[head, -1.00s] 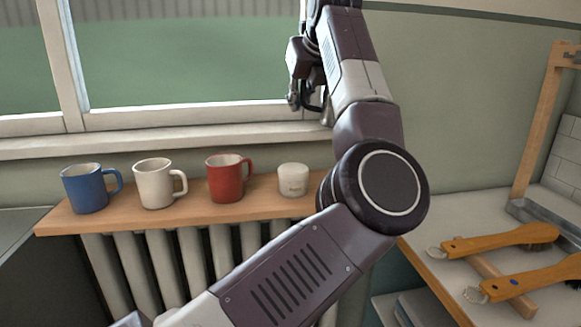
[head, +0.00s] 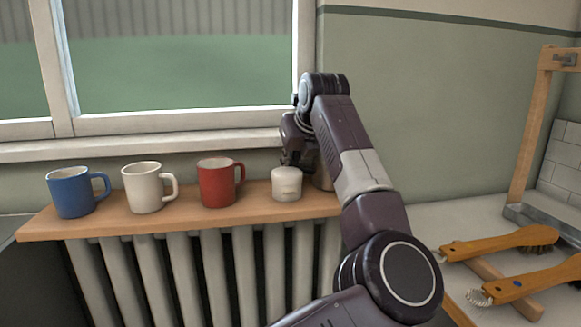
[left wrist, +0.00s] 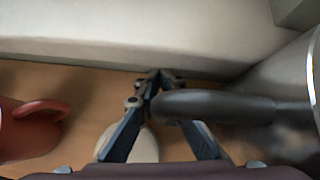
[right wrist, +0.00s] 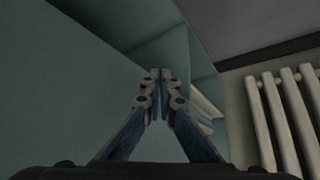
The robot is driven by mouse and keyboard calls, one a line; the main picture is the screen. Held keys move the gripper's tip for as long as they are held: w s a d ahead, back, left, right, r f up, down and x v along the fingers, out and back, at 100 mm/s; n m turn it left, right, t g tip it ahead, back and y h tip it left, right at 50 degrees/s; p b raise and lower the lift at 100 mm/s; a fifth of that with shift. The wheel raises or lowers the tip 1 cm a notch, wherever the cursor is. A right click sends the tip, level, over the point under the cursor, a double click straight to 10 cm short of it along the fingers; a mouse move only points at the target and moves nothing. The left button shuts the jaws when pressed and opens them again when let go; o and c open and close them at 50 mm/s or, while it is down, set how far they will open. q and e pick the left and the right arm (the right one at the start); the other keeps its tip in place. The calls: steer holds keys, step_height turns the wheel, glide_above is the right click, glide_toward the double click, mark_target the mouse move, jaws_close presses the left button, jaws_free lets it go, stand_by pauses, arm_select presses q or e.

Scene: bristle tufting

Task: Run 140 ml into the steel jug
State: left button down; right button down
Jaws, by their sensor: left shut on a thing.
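My left gripper (head: 291,158) is over the right end of the wooden shelf. In the left wrist view it (left wrist: 155,90) is shut on the dark handle (left wrist: 205,105) of the steel jug (left wrist: 308,85), which stands at the right edge of that view. In the head view the jug (head: 323,180) is mostly hidden behind my arm, on the shelf just right of a small white pot (head: 287,184). What is inside the jug does not show. My right gripper (right wrist: 156,85) is shut and empty, seen only in its own wrist view.
Blue (head: 73,193), white (head: 145,188) and red (head: 217,183) mugs stand on the shelf (head: 110,226) above a radiator (head: 205,270), below the window. On a bench (head: 455,222) at right lie two wooden brushes (head: 497,243) near a wooden frame (head: 532,130).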

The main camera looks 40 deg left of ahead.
stand_by(0.4)
arm_select(q)
steer(key=c, duration=2)
jaws_free()
steer(key=shift+c, duration=0.2)
